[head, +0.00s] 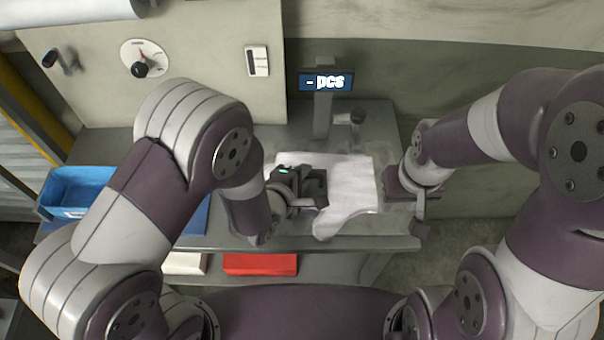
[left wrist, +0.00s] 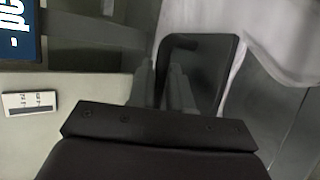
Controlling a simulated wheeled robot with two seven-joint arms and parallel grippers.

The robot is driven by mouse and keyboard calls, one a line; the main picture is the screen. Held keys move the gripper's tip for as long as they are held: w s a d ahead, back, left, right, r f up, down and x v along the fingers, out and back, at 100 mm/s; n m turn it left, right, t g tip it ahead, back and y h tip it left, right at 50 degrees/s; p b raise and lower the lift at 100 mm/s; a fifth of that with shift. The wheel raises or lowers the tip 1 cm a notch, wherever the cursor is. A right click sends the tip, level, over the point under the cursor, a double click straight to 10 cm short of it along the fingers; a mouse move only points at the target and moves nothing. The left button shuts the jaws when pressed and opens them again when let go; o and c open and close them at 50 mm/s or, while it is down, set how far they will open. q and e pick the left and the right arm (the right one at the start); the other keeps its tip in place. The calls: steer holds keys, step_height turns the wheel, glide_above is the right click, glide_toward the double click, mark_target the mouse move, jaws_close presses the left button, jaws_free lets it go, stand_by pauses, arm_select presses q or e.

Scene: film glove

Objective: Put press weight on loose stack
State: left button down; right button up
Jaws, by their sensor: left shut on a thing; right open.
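The loose stack (head: 352,180) is a pile of thin white sheets, probably film gloves, on the grey bench, with one part hanging toward the front edge. My left gripper (head: 300,188) is over the stack's left part, shut on a dark block that looks like the press weight (head: 316,187). In the left wrist view the press weight (left wrist: 208,65) is a dark, round-cornered block at the fingers, with white film beside it. I cannot tell whether it touches the stack. My right gripper (head: 420,208) is open and empty, right of the stack by the bench's right edge.
A display (head: 326,82) reading "- pcs" stands on a post behind the stack. A blue bin (head: 75,190) is at the left. A red box (head: 260,264) and a white box (head: 184,263) lie on a lower shelf. A dial (head: 146,58) is on the back panel.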

arm_select(q)
steer(key=shift+f+b, duration=0.25)
steer(key=shift+b, duration=0.1)
steer(key=c, duration=1.1)
jaws_free()
steer(key=shift+o, duration=0.2)
steer(key=shift+s+a+r+p, duration=0.1)
steer(key=shift+s+r+p, duration=0.05)
steer(key=shift+r+p, duration=0.3)
steer(key=v, duration=1.2)
steer(key=a+m+g+y, duration=0.5)
steer(key=a+m+g, duration=0.4)
steer(key=a+m, duration=0.4)
steer(key=m, duration=0.2)
steer(key=shift+s+a+r+m+y, duration=0.2)
steer(key=shift+s+r+m+y, duration=0.1)
steer(key=shift+s+r, duration=0.05)
